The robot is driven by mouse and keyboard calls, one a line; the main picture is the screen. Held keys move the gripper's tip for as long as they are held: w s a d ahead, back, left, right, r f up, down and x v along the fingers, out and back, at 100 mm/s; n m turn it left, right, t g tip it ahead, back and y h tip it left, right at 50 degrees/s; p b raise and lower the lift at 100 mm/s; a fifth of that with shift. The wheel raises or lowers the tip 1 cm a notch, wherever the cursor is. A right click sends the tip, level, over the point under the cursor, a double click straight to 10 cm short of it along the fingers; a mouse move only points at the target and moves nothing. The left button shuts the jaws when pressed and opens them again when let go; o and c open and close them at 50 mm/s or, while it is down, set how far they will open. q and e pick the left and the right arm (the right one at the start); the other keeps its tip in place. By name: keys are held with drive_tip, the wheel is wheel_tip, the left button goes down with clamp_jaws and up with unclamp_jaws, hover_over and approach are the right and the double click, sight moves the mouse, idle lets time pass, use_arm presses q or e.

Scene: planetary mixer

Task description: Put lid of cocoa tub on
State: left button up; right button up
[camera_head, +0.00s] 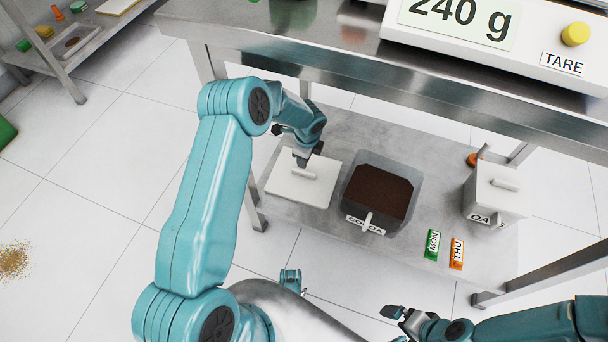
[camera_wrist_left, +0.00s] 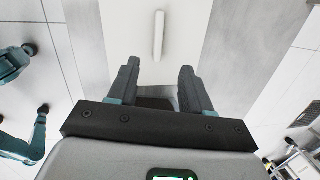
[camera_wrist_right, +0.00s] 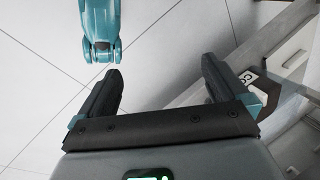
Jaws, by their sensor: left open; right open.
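The cocoa tub (camera_head: 348,204) stands open on the lower shelf, full of dark brown powder, with a COCOA label and a pale handle or scoop at its front. A flat white square lid (camera_head: 290,190) with a bar handle lies left of the tub; it also shows in the left wrist view (camera_wrist_left: 122,35), its handle ahead of the fingers. My left gripper (camera_head: 308,157) is open and empty above the lid, apart from the handle in the wrist view. My right gripper (camera_head: 397,322) is open and empty in front of the shelf; it also shows in its wrist view (camera_wrist_right: 160,90).
A lidded white tub labelled OA (camera_head: 495,195), its label partly cut off, stands at the shelf's right. Green MON (camera_head: 433,245) and orange THU (camera_head: 457,253) tags lie near the front edge. The steel table (camera_head: 300,50) with a scale (camera_head: 530,45) overhangs the shelf.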

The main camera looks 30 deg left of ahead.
use_arm(q)
drive_tip(key=f, duration=0.2)
drive_tip(key=f+b, duration=0.1)
drive_tip(key=f, duration=0.3)
drive_tip(key=shift+w+a+f+b, duration=0.2)
drive_tip(key=shift+w+a+b, duration=0.05)
drive_tip(key=shift+a+b, duration=0.1)
drive_tip(key=f+b, duration=0.1)
drive_tip(key=f, duration=0.2)
drive_tip(key=f+b, duration=0.1)
drive_tip(key=f, duration=0.1)
drive_tip(key=shift+w+a+f+b, duration=0.1)
drive_tip(key=shift+w+a+b, duration=0.15)
drive_tip(key=shift+a+b, duration=0.1)
clamp_jaws()
